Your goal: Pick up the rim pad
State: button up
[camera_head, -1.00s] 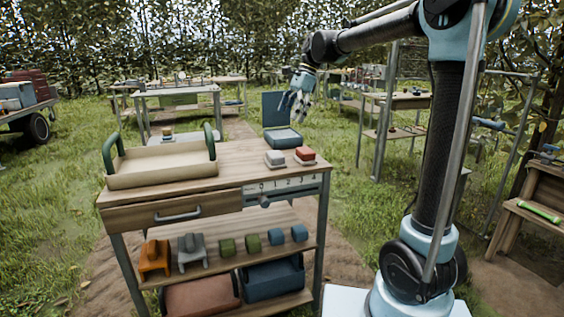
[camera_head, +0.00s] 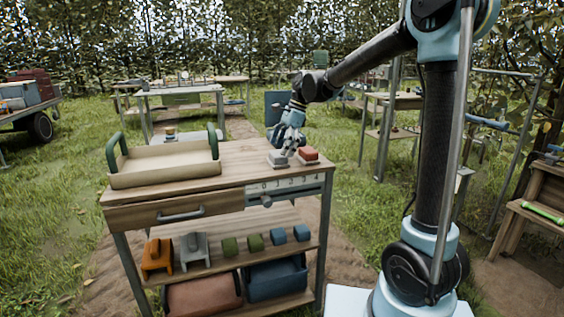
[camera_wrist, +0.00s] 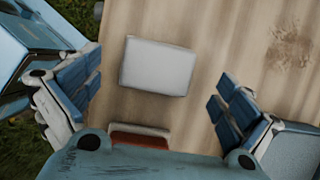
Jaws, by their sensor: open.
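A pale grey-white block (camera_head: 278,158) and a red block (camera_head: 308,154) sit side by side at the right end of the wooden bench top. I cannot tell for sure which is the rim pad. My gripper (camera_head: 288,150) is low over the bench, pointing down at the pale block. In the wrist view my gripper (camera_wrist: 156,95) is open, with the pale block (camera_wrist: 156,66) lying ahead between its spread fingers, not held. The red block (camera_wrist: 140,137) is partly hidden by the gripper body.
A cream tray with green handles (camera_head: 165,182) stands on the bench's left. A numbered scale strip (camera_head: 285,186) runs along the front edge. Orange, grey, green and blue pieces lie on the shelf below, above two bins.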

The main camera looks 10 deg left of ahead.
aim_at(278, 156)
jog(key=shift+x, duration=1.7)
jog(key=shift+d, duration=0.15)
jog(key=c, duration=1.3)
jog(key=shift+o, duration=0.2)
notch_tip(278, 156, up, 10)
